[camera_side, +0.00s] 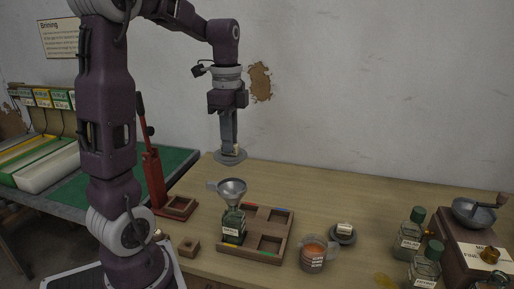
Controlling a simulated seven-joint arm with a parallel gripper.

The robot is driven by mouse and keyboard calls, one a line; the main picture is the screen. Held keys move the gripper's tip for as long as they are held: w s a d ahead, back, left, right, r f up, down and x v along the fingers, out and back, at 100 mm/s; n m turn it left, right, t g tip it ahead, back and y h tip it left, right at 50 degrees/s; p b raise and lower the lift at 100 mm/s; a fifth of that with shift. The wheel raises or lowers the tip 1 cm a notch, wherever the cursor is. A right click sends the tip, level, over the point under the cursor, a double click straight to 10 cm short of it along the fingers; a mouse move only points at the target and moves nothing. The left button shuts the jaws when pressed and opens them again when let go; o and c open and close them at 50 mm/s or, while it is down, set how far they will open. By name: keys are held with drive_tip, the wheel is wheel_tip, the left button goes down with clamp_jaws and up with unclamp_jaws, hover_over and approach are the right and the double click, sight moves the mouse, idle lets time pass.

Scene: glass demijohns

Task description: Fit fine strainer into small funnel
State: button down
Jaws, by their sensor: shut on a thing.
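My gripper (229,143) points straight down, shut on a small grey round piece (229,157) with a pale tag, seemingly the fine strainer. Its tag is too small to read. The piece is held level, up in front of the wall, above and apart from the funnel in the picture. The small metal funnel (231,190) is upright in the mouth of a dark green labelled bottle (233,228). The funnel's wide mouth faces up and looks empty. The bottle stands in the left part of a wooden tray (283,250) with square compartments.
A similar grey piece with a pale tag (343,232) lies right of the tray. A measuring jug (313,256) of orange liquid stands near it. Glass bottles (410,232) and a grinder (476,212) are at right. A red lever device (152,170) stands left. The table behind the tray is clear.

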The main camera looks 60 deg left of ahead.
sight(231, 160)
idle(0.3)
drive_tip(key=shift+f, duration=2.9)
drive_tip(key=shift+f, duration=1.6)
drive_tip(key=c, duration=1.3)
unclamp_jaws()
wheel_tip(231, 160, up, 7)
drive_tip(key=shift+r, duration=0.1)
